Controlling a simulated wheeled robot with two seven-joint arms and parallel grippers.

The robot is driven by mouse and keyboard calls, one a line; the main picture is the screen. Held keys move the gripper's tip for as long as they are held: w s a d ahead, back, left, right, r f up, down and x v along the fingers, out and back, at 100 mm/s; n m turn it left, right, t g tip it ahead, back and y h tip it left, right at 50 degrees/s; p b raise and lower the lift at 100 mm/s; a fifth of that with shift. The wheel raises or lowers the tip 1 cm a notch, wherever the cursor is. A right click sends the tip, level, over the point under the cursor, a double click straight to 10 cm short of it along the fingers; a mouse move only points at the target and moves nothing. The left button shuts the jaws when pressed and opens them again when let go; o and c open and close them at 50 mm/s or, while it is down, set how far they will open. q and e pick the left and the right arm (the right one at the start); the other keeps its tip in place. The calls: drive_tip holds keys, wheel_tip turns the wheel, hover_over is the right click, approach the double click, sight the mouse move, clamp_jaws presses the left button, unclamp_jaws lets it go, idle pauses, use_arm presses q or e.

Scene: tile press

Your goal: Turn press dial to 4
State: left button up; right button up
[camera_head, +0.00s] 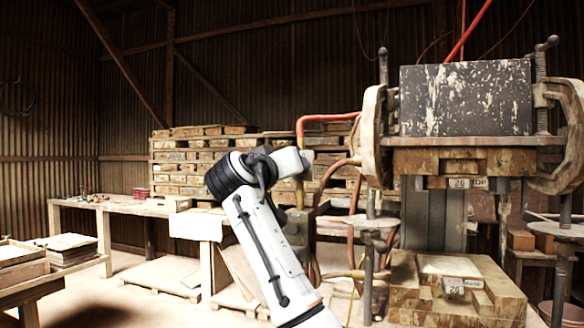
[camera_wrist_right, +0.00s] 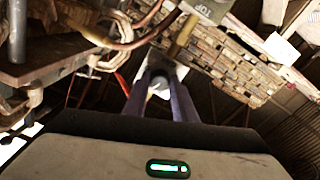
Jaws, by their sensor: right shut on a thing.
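The tile press (camera_head: 465,100) stands at the right in the head view, with a dark speckled block at its top. My right arm reaches up beside it from the bottom middle, and its wrist hides the gripper's fingertips there. In the right wrist view, the two fingers of my right gripper (camera_wrist_right: 159,88) are closed on a small pale round knob, the press dial (camera_wrist_right: 160,84), in front of a light plate. The dial's numbers and pointer cannot be read. My left gripper is not in view.
Stacked wooden boards (camera_head: 205,165) stand behind my arm. A wooden bench (camera_head: 125,205) runs along the left. Hoses and pipes (camera_head: 335,175) hang between my arm and the press. A stepped wooden block (camera_head: 415,300) sits below the press.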

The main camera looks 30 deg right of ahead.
drive_tip(key=shift+f+m, duration=0.15)
drive_tip(key=shift+m, duration=0.45)
drive_tip(key=o, duration=1)
drive_tip(key=shift+o, duration=0.2)
drive_tip(key=b+v, duration=0.2)
drive_tip(key=v, duration=0.8)
drive_tip(key=shift+a+b, duration=0.2)
drive_tip(key=shift+b, duration=0.15)
